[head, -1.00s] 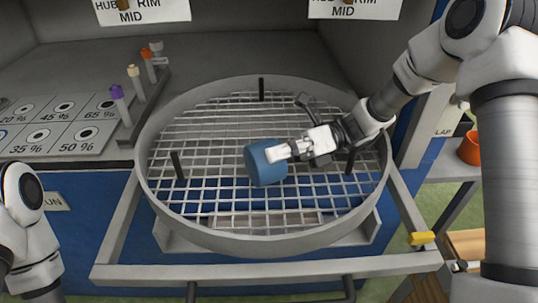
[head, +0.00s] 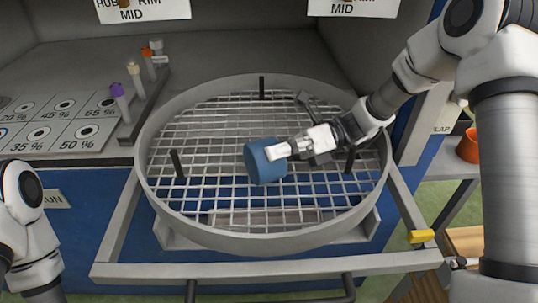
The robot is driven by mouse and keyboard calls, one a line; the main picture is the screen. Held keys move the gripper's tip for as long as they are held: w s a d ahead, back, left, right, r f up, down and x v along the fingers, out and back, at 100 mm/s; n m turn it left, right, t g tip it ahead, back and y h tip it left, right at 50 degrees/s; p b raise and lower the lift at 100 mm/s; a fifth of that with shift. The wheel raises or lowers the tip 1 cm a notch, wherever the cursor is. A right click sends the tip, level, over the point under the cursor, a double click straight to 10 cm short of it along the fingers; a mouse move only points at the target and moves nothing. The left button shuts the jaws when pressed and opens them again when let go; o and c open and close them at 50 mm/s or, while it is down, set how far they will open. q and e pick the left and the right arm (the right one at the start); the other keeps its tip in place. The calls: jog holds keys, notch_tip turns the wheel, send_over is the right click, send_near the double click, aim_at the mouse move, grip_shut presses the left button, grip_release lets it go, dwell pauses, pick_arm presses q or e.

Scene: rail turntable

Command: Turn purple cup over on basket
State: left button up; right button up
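No purple cup shows; the cup in view is blue. The blue cup (head: 266,167) lies tilted on its side over the middle of the round wire basket (head: 160,218), with one end facing left. I cannot tell whether it touches the mesh. My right gripper (head: 279,151) reaches in from the right and is shut on the cup's upper right edge. Its fingers hide part of the cup. Only links of my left arm show at the left edge; its gripper is out of view.
Dark posts (head: 177,163) stand up inside the basket. A rack with a purple-topped tube (head: 119,98) and other tubes stands to the left, beside a panel of percent marks (head: 60,128). An orange cup (head: 468,149) sits on a shelf at right. A yellow block (head: 421,237) is on the frame rail.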

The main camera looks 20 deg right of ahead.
notch_tip(320, 180, up, 9)
jog(key=shift+s+r, duration=0.1)
jog(key=shift+r, duration=0.35)
dwell(0.3)
